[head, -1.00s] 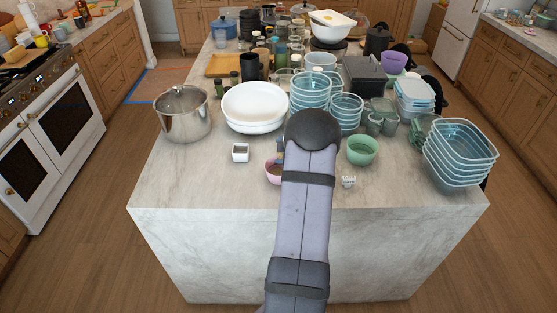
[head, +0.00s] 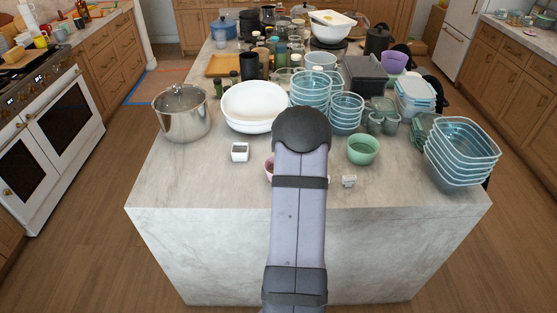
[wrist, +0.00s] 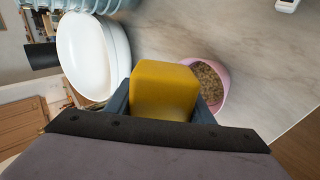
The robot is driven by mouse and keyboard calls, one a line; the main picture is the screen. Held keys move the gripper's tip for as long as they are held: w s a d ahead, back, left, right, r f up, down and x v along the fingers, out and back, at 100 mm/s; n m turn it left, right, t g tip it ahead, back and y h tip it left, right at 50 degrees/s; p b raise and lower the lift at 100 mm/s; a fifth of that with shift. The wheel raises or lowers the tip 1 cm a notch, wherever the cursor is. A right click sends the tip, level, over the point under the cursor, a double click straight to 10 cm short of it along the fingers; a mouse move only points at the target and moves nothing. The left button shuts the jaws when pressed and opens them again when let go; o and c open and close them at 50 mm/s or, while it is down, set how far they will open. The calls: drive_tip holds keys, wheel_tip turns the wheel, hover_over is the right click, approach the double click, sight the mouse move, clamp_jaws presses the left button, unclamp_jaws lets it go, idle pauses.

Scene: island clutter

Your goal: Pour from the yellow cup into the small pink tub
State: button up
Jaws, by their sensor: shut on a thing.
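The yellow cup (wrist: 165,88) is between the two dark fingers of my gripper (wrist: 161,106), which is shut on it, in the wrist view. Its mouth and contents cannot be seen. The small pink tub (wrist: 221,72) shows just right of the cup in the wrist view, partly covered by the cup and a finger. Brown grainy stuff lies in the tub. In the head view only the left edge of the pink tub (head: 269,168) shows beside my arm. My arm hides the gripper and the yellow cup there.
A small white box-like container (head: 239,152) and a green bowl (head: 362,150) stand either side of my arm. White bowls (head: 252,104), a steel pot (head: 182,115) and stacked glass containers (head: 463,150) stand around. The counter's front strip is mostly clear.

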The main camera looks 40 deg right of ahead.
drive_tip(key=shift+g+h+b, duration=0.3)
drive_tip(key=shift+h+b, duration=0.05)
drive_tip(key=shift+h, duration=0.05)
drive_tip(key=shift+w+a+n+b, duration=0.1)
drive_tip(key=shift+n+b, duration=0.2)
drive_tip(key=shift+b, duration=0.05)
drive_tip(key=shift+a+h+b, duration=0.1)
drive_tip(key=shift+h+b, duration=0.4)
drive_tip(key=shift+b, duration=0.15)
drive_tip(key=shift+r+g, duration=0.2)
drive_tip(key=shift+g, duration=0.1)
drive_tip(key=p, duration=0.2)
drive_tip(key=shift+r+y+p, duration=0.1)
drive_tip(key=shift+y+p, duration=0.25)
drive_tip(key=shift+y, duration=0.05)
drive_tip(key=shift+d+t+y+p, duration=0.3)
drive_tip(key=shift+t+p, duration=0.2)
drive_tip(key=shift+p, duration=0.55)
drive_tip(key=shift+a+f+m+y+p, duration=0.1)
drive_tip(key=shift+f+m+y+p, duration=0.2)
drive_tip(key=shift+f+m, duration=0.1)
